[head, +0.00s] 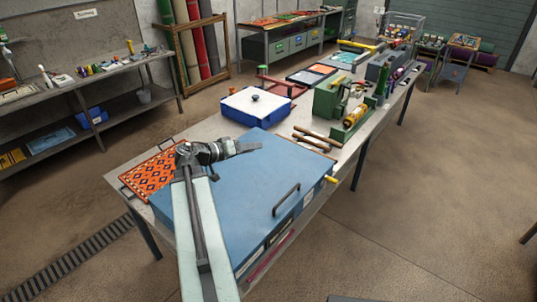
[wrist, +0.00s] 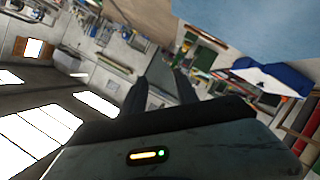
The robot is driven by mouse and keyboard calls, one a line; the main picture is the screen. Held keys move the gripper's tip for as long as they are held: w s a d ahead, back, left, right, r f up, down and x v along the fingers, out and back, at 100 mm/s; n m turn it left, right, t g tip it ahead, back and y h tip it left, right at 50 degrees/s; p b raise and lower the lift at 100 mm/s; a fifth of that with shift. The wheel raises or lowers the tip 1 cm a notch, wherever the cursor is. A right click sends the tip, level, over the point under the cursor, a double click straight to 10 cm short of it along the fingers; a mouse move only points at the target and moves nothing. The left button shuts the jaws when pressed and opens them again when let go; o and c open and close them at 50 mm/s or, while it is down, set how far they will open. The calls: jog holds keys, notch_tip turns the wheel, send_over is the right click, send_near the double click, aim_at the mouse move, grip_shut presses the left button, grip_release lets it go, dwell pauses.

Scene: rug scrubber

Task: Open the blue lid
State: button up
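The blue lid (head: 240,190) is the flat top of a large blue box on the near part of the long table. It looks closed. A dark bar handle (head: 286,199) stands on it near its right edge. My gripper (head: 252,147) is above the far left part of the lid, well apart from the handle, pointing right in the head view. In the wrist view its two dark fingers (wrist: 163,72) are apart with nothing between them. A pale blue surface, likely the lid (wrist: 255,25), fills the top right there. The handle does not show in the wrist view.
An orange patterned rug piece (head: 152,172) lies left of the box. A white-topped blue box (head: 255,106) stands behind it. Wooden rods (head: 316,137) and a green machine (head: 335,97) are at the back right. The floor (head: 440,190) right of the table is clear.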

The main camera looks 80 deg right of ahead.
jog(key=b+x, duration=0.2)
jog(key=x, duration=0.6)
grip_shut()
dwell(1.1)
grip_release()
